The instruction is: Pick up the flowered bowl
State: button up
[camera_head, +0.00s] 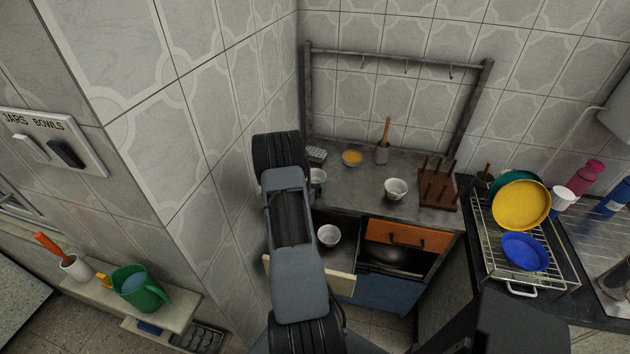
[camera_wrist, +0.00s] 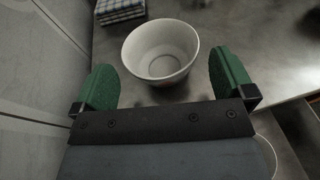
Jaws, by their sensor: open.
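A white bowl (camera_wrist: 160,52) stands upright on the grey counter, ahead of and between the green fingers of my gripper (camera_wrist: 162,68) in the wrist view. My gripper is open and empty. In the head view what seems to be this bowl (camera_head: 319,177) shows partly beside my arm, which hides the rest. Another pale bowl (camera_head: 396,187) stands further right on the counter, and a white bowl (camera_head: 329,235) sits in the open drawer below. I cannot clearly make out flowers on any of them.
A checked cloth (camera_wrist: 119,10) lies just beyond the bowl, near the left wall. A bowl of yellow food (camera_head: 352,158), a mortar with pestle (camera_head: 382,152) and a wooden peg stand (camera_head: 438,188) are on the counter. A dish rack (camera_head: 495,236) stands right.

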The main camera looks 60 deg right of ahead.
aim_at(313, 176)
jog(key=shift+x, duration=1.55)
jog(key=shift+w, duration=0.1)
jog(key=shift+c, duration=0.4)
jog(key=c, duration=0.6)
jog(key=shift+o, duration=0.2)
jog(key=shift+r, duration=0.1)
jog(key=shift+r, duration=0.7)
jog(key=s+a+r+b, duration=0.4)
jog(key=s+a+r, duration=0.5)
jog(key=s+r, duration=0.1)
jog(key=shift+s+a+r, duration=0.2)
jog(key=shift+a+r, duration=0.1)
jog(key=shift+r, duration=0.45)
